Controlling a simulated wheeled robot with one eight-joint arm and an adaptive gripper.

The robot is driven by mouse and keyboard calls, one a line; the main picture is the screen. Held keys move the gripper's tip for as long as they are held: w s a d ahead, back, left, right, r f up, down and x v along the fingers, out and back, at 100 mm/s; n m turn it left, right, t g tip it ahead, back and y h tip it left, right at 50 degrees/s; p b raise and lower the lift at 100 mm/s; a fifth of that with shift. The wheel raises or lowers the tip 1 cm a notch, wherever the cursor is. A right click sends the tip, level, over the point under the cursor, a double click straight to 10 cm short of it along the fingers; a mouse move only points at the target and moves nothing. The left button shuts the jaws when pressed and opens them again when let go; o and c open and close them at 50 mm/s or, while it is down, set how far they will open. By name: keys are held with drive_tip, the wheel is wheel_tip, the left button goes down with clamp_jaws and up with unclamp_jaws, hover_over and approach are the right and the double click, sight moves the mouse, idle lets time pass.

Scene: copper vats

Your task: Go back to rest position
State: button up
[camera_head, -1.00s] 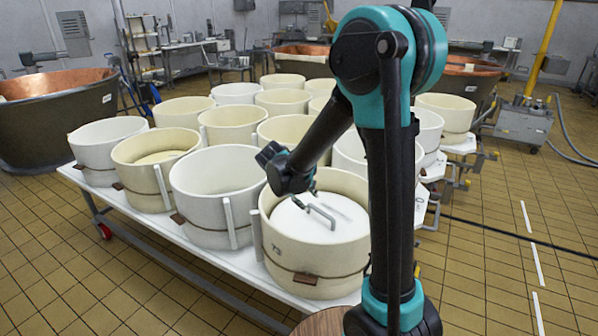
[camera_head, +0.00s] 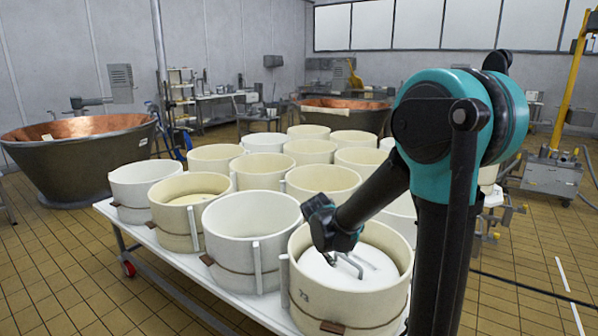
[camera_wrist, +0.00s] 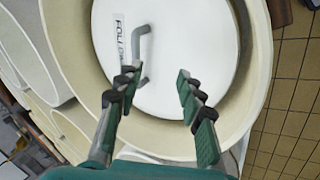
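My gripper (camera_wrist: 155,95) is open and empty in the wrist view, its two fingers spread apart above a white lid. The lid (camera_wrist: 190,50) has a grey bar handle (camera_wrist: 140,50) and lies inside a cream round mould (camera_wrist: 255,90). The handle is beside the left finger, not clearly between the fingers. In the head view my arm reaches down to this front mould (camera_head: 340,300), and the gripper's fingertips are hidden or too small to make out near the lid (camera_head: 375,268).
Several white and cream moulds, such as one (camera_head: 250,225) to the left, crowd the white wheeled table (camera_head: 175,250). Copper vats (camera_head: 75,165) stand behind. A yellow post machine (camera_head: 555,170) stands at right. Tiled floor (camera_head: 520,265) is open at right and front left.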

drive_tip(key=s+d+r+m+t+y, duration=0.2)
drive_tip(key=s+d+r+m+y, duration=0.15)
drive_tip(key=s+d+m, duration=0.3)
drive_tip(key=s+f+g, duration=0.1)
drive_tip(key=s+f, duration=0.3)
drive_tip(key=s, duration=0.3)
drive_tip(key=s+f+g, duration=0.1)
drive_tip(key=s+f, duration=0.2)
drive_tip(key=s, duration=0.3)
drive_tip(key=shift+s+f, duration=0.35)
